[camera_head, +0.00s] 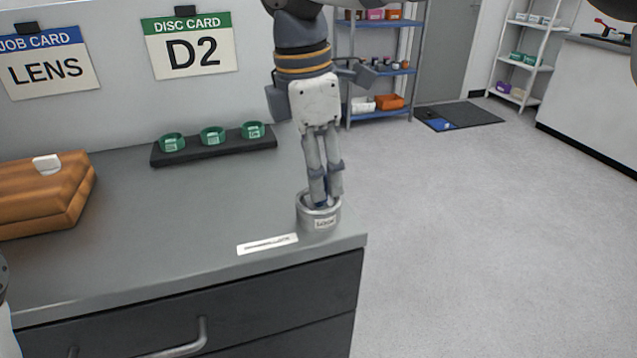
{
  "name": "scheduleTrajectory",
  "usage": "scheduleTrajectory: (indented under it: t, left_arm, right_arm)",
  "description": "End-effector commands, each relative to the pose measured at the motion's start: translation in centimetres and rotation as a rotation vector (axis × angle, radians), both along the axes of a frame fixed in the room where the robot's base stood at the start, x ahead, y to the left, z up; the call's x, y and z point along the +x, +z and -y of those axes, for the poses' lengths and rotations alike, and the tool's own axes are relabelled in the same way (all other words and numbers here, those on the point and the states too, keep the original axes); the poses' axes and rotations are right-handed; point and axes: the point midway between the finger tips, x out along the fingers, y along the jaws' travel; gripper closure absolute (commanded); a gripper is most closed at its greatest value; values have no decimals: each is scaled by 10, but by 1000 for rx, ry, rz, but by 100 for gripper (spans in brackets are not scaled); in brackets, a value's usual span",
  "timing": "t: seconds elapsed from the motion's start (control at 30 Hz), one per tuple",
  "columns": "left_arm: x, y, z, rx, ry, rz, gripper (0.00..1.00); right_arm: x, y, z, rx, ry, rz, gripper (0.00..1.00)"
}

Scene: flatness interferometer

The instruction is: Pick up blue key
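A small grey round cup (319,221) with a label stands at the right front corner of the grey bench. Something dark blue, which looks like the blue key (322,206), shows in the cup's mouth, mostly hidden by my fingers and the rim. My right gripper (326,196) points straight down, its fingertips at the cup's mouth. Its fingers are close together with a narrow gap; whether they grip the blue piece I cannot tell. My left gripper is out of view.
A white label strip (267,244) lies left of the cup. A black tray (215,147) with green rings sits at the bench's back. A brown case (42,192) stands at the left. The bench (180,235) between is clear; its right edge is close to the cup.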

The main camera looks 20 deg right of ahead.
Motion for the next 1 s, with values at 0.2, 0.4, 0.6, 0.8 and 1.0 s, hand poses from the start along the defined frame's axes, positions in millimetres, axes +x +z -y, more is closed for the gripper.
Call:
scheduleTrajectory:
  t: [0.2, 0.4, 0.6, 0.8, 1.0]
  left_arm:
    - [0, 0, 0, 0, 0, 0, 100]
    - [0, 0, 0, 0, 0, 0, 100]
    - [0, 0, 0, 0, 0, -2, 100]
    - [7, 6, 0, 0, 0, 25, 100]
    - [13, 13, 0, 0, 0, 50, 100]
  right_arm:
    - [0, 0, 0, 0, 0, 0, 92]
    - [0, 2, 0, 0, 0, 0, 92]
    - [1, 31, 0, 0, -3, 2, 92]
    - [-30, 87, -31, -2, 1, 10, 92]
    - [-72, 117, -73, -3, 2, 7, 92]
